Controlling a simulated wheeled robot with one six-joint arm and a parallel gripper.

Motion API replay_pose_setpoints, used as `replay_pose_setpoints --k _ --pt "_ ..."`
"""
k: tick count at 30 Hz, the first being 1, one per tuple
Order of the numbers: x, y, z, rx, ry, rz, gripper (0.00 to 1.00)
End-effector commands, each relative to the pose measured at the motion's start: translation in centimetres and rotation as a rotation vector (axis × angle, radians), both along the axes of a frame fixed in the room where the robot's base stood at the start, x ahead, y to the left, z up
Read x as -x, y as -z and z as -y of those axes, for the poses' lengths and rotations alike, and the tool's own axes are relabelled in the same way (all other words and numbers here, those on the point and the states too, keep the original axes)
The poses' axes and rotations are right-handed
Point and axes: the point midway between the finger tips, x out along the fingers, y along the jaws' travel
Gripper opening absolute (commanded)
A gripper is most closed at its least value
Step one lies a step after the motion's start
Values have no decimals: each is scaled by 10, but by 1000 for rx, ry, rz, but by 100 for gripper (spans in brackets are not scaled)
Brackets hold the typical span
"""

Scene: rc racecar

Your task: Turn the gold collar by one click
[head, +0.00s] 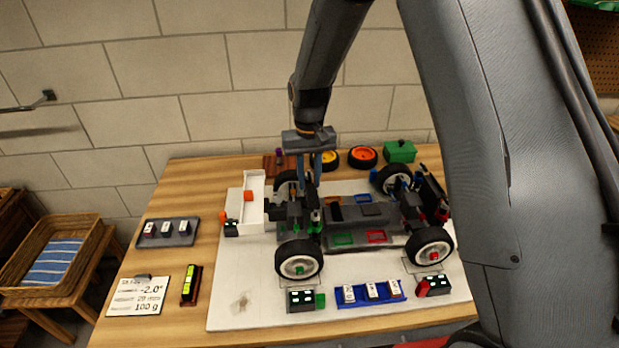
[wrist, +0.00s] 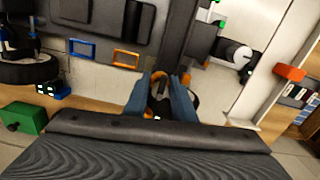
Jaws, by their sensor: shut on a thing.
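My gripper (head: 309,183) points down over the far front corner of the RC car (head: 370,215), beside the far left wheel (head: 286,180). In the wrist view, its two blue fingers (wrist: 167,82) close around a small orange-gold part, which I take to be the gold collar (wrist: 158,77). The fingers hide much of the collar, so its markings and angle cannot be read. In the head view the collar is too small and covered to make out clearly.
The car stands on a white mat (head: 240,310). A white tray (head: 254,190) is close on the left. A green box (head: 400,151) and orange-rimmed wheel (head: 362,157) stand behind. A blue tray (head: 368,293) lies in front. A note card (head: 138,297) lies at left.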

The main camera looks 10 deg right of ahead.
Motion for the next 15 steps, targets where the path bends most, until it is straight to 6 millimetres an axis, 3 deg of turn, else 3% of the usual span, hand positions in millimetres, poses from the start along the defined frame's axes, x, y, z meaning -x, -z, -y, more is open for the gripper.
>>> replay_pose_setpoints --k 15 --pt "-1 -1 -2 -1 389 2 1"
